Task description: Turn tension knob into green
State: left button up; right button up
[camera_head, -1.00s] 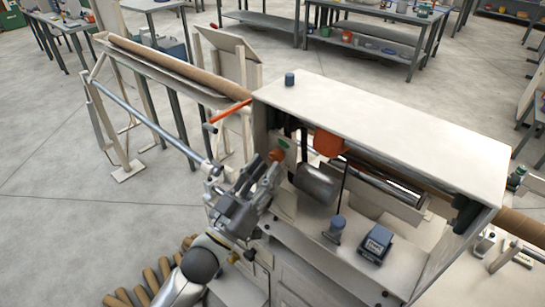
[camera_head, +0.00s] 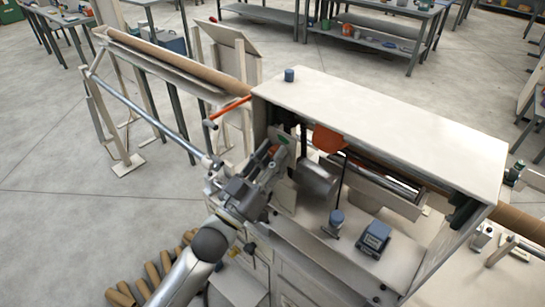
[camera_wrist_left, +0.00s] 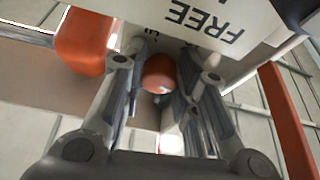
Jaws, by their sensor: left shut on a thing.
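The orange-red tension knob (camera_wrist_left: 159,73) is a rounded ball in the left wrist view, between the two fingers. My left gripper (camera_wrist_left: 160,88) is shut on it, with a finger on each side. In the head view my left gripper (camera_head: 269,162) reaches in from the lower left to a pale plate at the machine's left end. A small green mark (camera_head: 283,138) shows on that plate. In the wrist view a white panel (camera_wrist_left: 215,22) carries the upside-down word FREE. The knob's pointer and most of its scale are hidden. My right gripper is not in view.
The winder's white top cover (camera_head: 385,125) overhangs the work area. An orange lever (camera_head: 230,110) sticks out at the left, near the gripper. A grey control box (camera_head: 373,238) stands on the lower deck. Cardboard tubes (camera_head: 150,275) lie below left.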

pick_arm(q)
jog(key=shift+m+h, duration=0.3)
jog(key=shift+m, duration=0.5)
jog(key=o, duration=0.7)
jog(key=shift+o, duration=0.2)
jog(key=v, duration=1.2)
jog(key=shift+r, duration=0.15)
jog(key=shift+a, duration=0.1)
